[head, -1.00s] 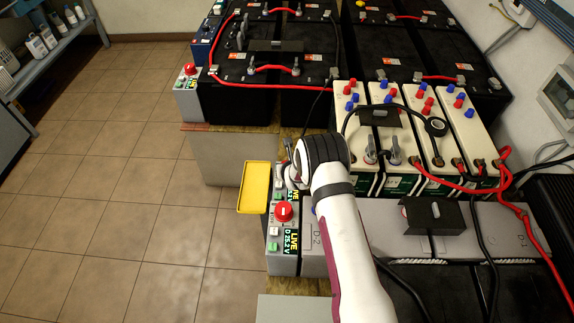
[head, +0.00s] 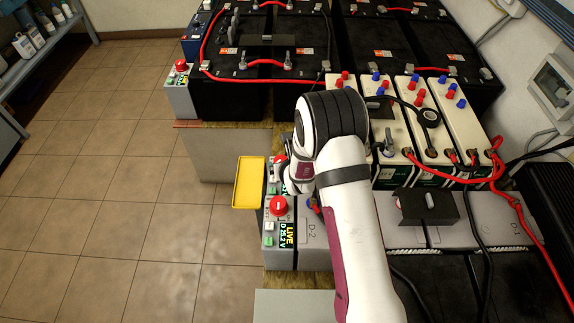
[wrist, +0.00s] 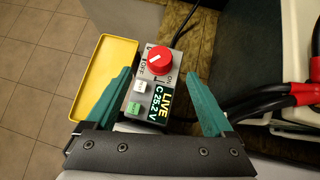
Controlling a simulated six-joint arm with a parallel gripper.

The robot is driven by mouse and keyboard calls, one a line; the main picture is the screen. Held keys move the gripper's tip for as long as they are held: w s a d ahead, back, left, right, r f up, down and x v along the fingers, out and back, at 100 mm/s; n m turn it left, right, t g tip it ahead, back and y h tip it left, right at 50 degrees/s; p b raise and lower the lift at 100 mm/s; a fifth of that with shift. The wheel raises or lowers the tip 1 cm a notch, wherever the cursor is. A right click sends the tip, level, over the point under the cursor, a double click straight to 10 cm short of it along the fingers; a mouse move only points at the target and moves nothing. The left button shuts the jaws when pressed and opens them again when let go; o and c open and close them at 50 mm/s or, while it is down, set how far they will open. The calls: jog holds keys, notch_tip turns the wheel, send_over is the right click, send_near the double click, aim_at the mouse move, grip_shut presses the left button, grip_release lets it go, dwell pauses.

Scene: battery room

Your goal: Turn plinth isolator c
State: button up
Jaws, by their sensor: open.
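Isolator c is a grey box with a red round knob (wrist: 158,59), OFF and ON marks, two push buttons and a lit display (wrist: 163,101) reading LIVE, C, 25.2 V. In the head view it is largely hidden by my gripper (head: 290,178); part of its red knob shows (head: 280,160). In the wrist view my gripper (wrist: 158,76) is open, with its teal fingers on either side of the box, near the knob. Nothing is held. I cannot tell whether the fingers touch the box.
A yellow tray (head: 238,182) is left of isolator c. A similar isolator with a red knob (head: 278,206), labelled D, stands just nearer. White batteries (head: 447,122) with red cables (head: 482,178) are at the right. Another red-knobbed box (head: 180,92) is farther back. The tiled floor at left is clear.

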jog(key=v, duration=0.5)
jog(key=shift+s+r, duration=0.1)
